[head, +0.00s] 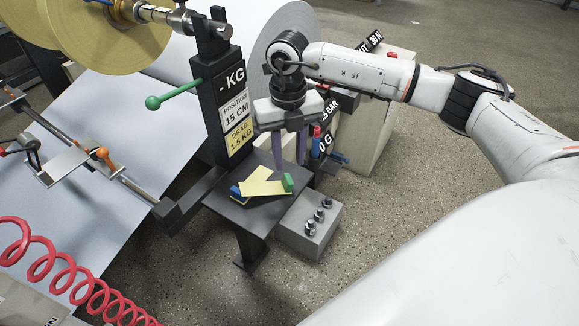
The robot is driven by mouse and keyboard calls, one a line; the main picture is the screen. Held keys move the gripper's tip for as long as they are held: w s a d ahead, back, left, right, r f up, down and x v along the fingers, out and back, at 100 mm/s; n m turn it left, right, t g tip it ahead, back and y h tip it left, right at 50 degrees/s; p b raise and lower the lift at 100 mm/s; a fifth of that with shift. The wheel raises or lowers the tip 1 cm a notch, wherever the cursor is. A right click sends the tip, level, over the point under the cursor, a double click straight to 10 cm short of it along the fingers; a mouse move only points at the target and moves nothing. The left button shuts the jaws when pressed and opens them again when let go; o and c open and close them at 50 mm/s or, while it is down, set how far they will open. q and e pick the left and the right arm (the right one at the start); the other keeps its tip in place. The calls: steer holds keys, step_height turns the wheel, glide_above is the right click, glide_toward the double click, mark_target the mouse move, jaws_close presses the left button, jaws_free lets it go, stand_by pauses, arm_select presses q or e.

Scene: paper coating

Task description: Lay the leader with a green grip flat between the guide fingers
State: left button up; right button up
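A pale yellow leader with a green grip (287,182) lies on a small dark shelf (238,212), the grip at the right end. A second yellow strip (256,178) crosses it in a V shape, and a blue grip (236,191) shows at the left. My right gripper (290,163) points down just above the green grip. Its two purple fingers are apart, with nothing seen between them. My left gripper is not in view. The guide fingers cannot be made out with certainty; small orange-tipped parts (117,171) sit on a rail over the pale sheet at left.
A black post (218,110) with labels and a green-knobbed lever (153,102) stands behind the shelf. A grey box with several knobs (308,226) sits at its right. Yellow rolls (110,35) are at upper left. A red coiled hose (60,265) hangs at lower left.

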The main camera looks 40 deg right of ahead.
step_height(320, 180, up, 5)
steer(key=s+a+f+n+g+y, duration=0.1)
steer(key=s+a+y, duration=0.2)
steer(key=a, duration=0.5)
steer(key=s+a+f+n+y, duration=0.15)
steer(key=a+y, duration=0.25)
steer(key=a, duration=0.4)
steer(key=s+a+f+g+y, duration=0.1)
steer(key=s+a+y, duration=0.2)
steer(key=a, duration=0.6)
steer(key=a+r+m+t+y, duration=0.6)
steer(key=a+r+m+y, duration=0.1)
steer(key=a+r+y, duration=0.2)
steer(key=w+d+f+m+t+h, duration=0.3)
steer(key=d+f+m+t+h, duration=0.95)
steer(key=m, duration=0.75)
steer(key=s+d+f+m+g+h, duration=0.2)
steer(key=s+d+f+m+g, duration=0.1)
steer(key=s+f, duration=0.4)
steer(key=s+d+f+m+g+h, duration=0.1)
steer(key=s+d+f+m+g, duration=0.2)
steer(key=s+f, duration=0.5)
steer(key=shift+f+g+h+p, duration=0.3)
steer(key=shift+g+h+p, duration=0.05)
steer(key=shift+g, duration=0.3)
